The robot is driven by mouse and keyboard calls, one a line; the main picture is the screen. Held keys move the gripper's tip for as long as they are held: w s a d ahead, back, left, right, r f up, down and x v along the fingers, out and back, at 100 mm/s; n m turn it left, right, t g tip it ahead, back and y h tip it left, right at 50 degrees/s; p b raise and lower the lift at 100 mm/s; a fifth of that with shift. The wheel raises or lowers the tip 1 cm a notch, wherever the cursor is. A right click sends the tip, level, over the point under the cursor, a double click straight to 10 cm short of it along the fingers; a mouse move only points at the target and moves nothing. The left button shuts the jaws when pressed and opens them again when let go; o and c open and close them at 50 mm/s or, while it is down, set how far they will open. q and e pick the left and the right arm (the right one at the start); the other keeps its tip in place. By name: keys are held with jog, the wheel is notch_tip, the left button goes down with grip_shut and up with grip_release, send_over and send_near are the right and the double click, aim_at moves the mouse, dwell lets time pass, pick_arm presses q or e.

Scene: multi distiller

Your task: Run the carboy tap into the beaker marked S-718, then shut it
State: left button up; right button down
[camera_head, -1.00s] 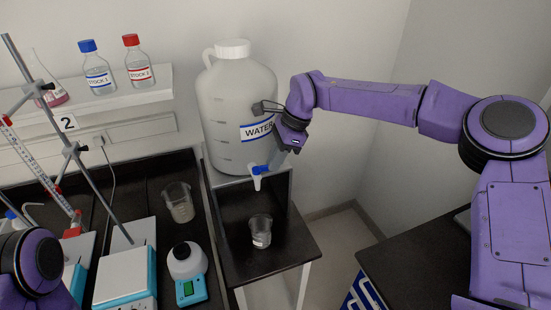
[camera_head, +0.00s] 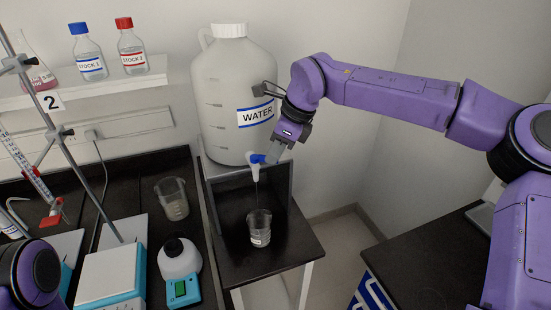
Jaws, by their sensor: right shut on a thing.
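A large white carboy (camera_head: 232,85) labelled WATER stands on a raised stand, with a white tap (camera_head: 254,170) low on its front. The tap has a blue handle (camera_head: 258,158). My right gripper (camera_head: 270,154) is shut on the blue handle, its fingertips partly hiding it. A thin stream shows below the spout, above a small glass beaker (camera_head: 260,229) on the black side table. The beaker carries a white label, too small to read. My left gripper is out of view; only part of my left arm shows at bottom left.
Another beaker (camera_head: 173,198) stands on the bench to the left, behind a white and teal device (camera_head: 180,270). A hotplate (camera_head: 112,273) and clamp stands are further left. Stock bottles (camera_head: 88,52) sit on the shelf. Floor space separates the side table from the right-hand bench.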

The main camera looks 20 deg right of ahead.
jog(key=shift+s+a+f+m+h+b, duration=0.15)
jog(key=shift+s+m+h+b, duration=0.15)
jog(key=shift+m+b, duration=0.35)
jog(key=c, duration=1.2)
grip_release()
jog(key=shift+c, duration=0.2)
jog(key=b+v, duration=0.1)
jog(key=v, duration=0.9)
jog(key=shift+s+r, duration=0.2)
jog(key=shift+r, duration=0.1)
jog(key=shift+f, duration=0.1)
